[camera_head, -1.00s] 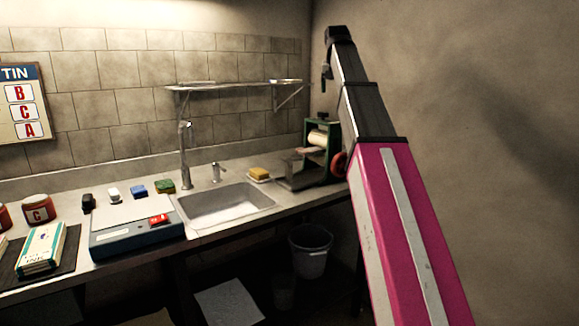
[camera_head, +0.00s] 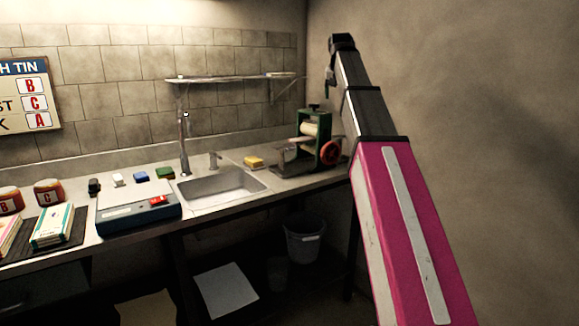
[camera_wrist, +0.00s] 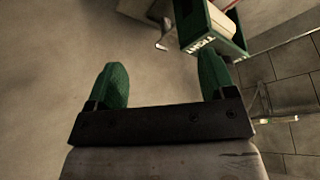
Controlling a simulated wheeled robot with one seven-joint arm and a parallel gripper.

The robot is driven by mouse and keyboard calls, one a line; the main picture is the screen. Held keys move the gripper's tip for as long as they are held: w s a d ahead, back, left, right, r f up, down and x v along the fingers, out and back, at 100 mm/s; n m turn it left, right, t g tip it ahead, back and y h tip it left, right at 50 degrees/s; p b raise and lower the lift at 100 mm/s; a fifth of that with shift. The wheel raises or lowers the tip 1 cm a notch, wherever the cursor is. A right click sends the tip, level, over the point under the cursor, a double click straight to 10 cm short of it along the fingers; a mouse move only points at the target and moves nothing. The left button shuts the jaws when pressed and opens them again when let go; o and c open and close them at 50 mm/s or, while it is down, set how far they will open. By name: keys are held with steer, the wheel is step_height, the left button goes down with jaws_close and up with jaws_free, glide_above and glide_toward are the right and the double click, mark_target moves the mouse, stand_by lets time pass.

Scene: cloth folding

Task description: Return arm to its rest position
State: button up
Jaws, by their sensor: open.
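My gripper (camera_wrist: 160,82) shows in the wrist view with its two green fingers spread wide apart and nothing between them. In the head view my arm rises at the right, and the gripper end (camera_head: 331,76) is at its top, small and partly hidden by the dark wrist. It is up in front of the bare right wall. It is apart from the counter (camera_head: 110,244) and from everything on it.
A green roller machine (camera_head: 325,137) with a red wheel stands at the counter's right end; part of it also shows in the wrist view (camera_wrist: 215,40). Left of it are a yellow sponge (camera_head: 254,161), a sink (camera_head: 222,187) and a blue-grey device (camera_head: 138,218). A wall shelf (camera_head: 228,78) hangs above. A bucket (camera_head: 304,240) stands below.

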steer(key=s+f+n+g, duration=0.1)
steer(key=s+f, duration=0.2)
steer(key=f, duration=1.5)
steer(key=s+f+g, duration=0.1)
steer(key=s+f, duration=0.2)
steer(key=f, duration=1.5)
steer(key=s+f+g, duration=0.1)
steer(key=s+f, duration=0.9)
steer(key=f, duration=0.3)
steer(key=s+d+f+n+g, duration=0.1)
steer(key=s+f, duration=1)
steer(key=f, duration=0.3)
steer(key=shift+y, duration=0.4)
